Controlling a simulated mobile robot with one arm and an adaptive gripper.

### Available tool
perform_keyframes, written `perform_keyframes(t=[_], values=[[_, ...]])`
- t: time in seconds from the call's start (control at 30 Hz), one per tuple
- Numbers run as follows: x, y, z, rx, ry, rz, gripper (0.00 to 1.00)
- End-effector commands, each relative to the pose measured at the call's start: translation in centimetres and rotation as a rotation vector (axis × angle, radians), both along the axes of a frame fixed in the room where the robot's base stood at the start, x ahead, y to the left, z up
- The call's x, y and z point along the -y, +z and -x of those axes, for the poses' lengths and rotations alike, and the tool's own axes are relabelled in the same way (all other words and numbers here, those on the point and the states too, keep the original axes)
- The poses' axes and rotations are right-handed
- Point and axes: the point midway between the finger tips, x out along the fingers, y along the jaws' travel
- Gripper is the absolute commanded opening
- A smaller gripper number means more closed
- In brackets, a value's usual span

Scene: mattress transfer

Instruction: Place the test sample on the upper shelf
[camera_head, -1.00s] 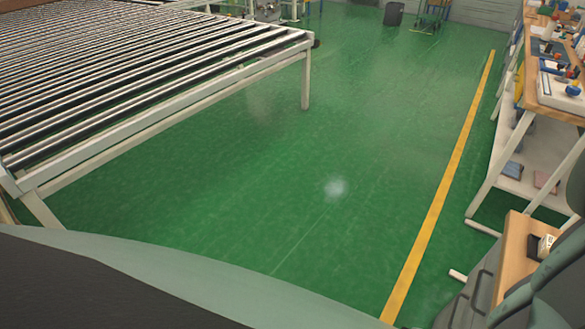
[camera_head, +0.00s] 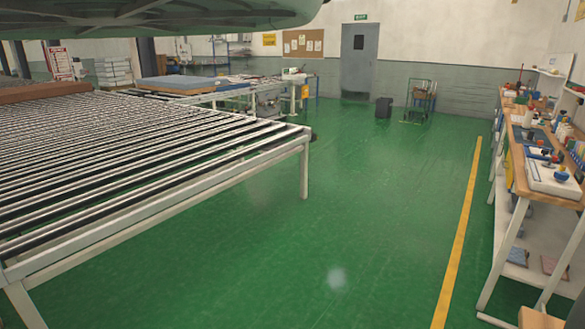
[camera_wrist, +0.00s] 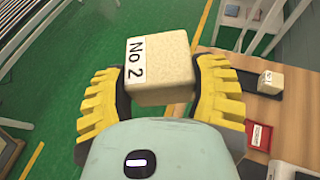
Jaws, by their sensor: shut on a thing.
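The test sample (camera_wrist: 160,85), a beige foam-like block with a white "No 2" label, is held in my gripper (camera_wrist: 158,78) in the wrist view. The two ribbed yellow fingers are shut on its left and right sides. The block is held above the floor and beside a wooden table top (camera_wrist: 225,125). My gripper and the sample do not show in the head view. White shelves (camera_head: 550,72) are on the wall above the workbench at the right of the head view; I cannot tell which is the upper shelf.
A similar small labelled block (camera_wrist: 271,82) and a red tag holder (camera_wrist: 261,136) are on the wooden table. A long workbench (camera_head: 535,190) with tools runs along the right. A roller conveyor (camera_head: 150,175) fills the left. The green floor (camera_head: 370,200) between them is clear.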

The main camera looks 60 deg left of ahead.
Motion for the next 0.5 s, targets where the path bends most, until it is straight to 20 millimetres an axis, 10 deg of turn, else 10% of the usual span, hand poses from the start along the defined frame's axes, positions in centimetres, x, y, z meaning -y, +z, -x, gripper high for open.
perform_keyframes(t=[0.2, 0.5], values=[[-5.1, 1.0, 0.1, 0.003, 0.164, 0.011, 0.3], [-4.9, 4.5, 0.1, 0.001, 0.158, 0.009, 0.3]])
